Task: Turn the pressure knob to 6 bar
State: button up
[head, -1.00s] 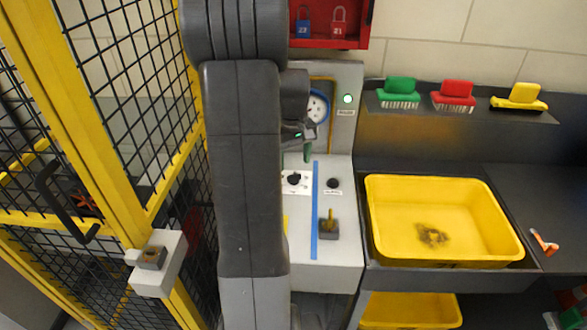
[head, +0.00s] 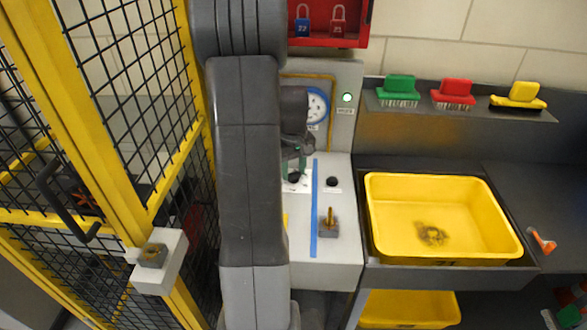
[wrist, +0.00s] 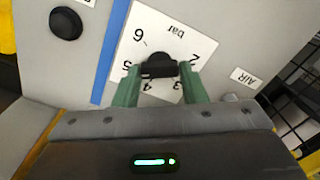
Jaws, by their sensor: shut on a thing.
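The black pressure knob (wrist: 158,64) sits on a white dial plate (wrist: 148,27) marked "bar", with the numbers 2 to 6 visible in the wrist view. My gripper (wrist: 160,72) has its two green fingers closed on the knob, one on each side. The plate appears upside down there, and the exact setting of the pointer is hard to tell. In the head view my gripper (head: 295,165) is over the panel, and my arm and gripper hide much of the knob and plate. A round gauge (head: 317,105) with a blue rim stands behind, partly covered.
A second black knob (wrist: 66,23) is beyond the blue stripe (wrist: 112,50). A lever-like switch (head: 328,225) stands on the panel. A yellow basin (head: 440,215) is at right; a yellow mesh fence (head: 130,150) is close at left. A green lamp (head: 347,98) is lit.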

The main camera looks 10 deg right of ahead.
aim_at(294, 173)
jog(key=shift+m, duration=0.3)
jog(key=m+b, duration=0.1)
jog(key=m, duration=0.4)
jog(key=m+b, duration=0.1)
jog(key=m, duration=0.5)
jog(key=shift+d, duration=0.1)
jog(key=shift+m, duration=0.3)
dwell(0.4)
jog(key=o, duration=1)
notch_tip(294, 173, up, 14)
jog(key=shift+b, duration=0.4)
